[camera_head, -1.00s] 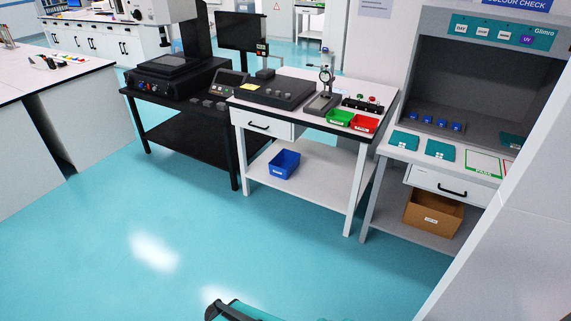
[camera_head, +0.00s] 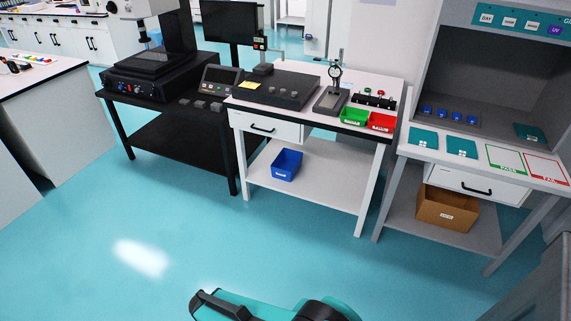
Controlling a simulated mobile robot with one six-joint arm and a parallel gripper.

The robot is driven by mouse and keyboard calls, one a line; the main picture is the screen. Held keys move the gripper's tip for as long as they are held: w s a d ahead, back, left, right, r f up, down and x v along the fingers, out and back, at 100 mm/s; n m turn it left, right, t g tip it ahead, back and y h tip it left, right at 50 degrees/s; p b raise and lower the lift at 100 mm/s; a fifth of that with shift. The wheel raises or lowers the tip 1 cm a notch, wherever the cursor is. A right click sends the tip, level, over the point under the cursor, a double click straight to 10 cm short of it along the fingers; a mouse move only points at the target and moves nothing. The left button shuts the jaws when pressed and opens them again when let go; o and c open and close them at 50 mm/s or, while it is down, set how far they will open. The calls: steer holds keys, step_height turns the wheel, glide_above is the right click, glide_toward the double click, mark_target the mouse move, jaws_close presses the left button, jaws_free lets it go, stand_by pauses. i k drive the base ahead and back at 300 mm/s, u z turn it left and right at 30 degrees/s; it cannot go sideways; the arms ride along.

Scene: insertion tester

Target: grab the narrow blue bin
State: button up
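A narrow blue bin (camera_head: 287,165) with a small white label sits on the lower shelf of the white bench in the middle of the head view. It stands upright near the shelf's left side and looks empty. My arm shows in part at the bottom of the view, teal and black, well apart from the bin with open floor between. My gripper's fingers cannot be made out, so its state does not show.
The white bench (camera_head: 375,150) carries a green bin (camera_head: 350,118), a red bin (camera_head: 381,122) and test devices. A black bench (camera_head: 150,163) stands to its left. A booth with a cardboard box (camera_head: 447,208) below stands right. The teal floor (camera_head: 250,240) in front is clear.

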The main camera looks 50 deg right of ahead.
mark_target(286, 166)
steer(key=u, duration=0.05)
steer(key=i, duration=0.85)
steer(key=u, duration=0.75)
steer(key=k, duration=0.15)
steer(key=z, duration=2.65)
steer(key=i, duration=0.65)
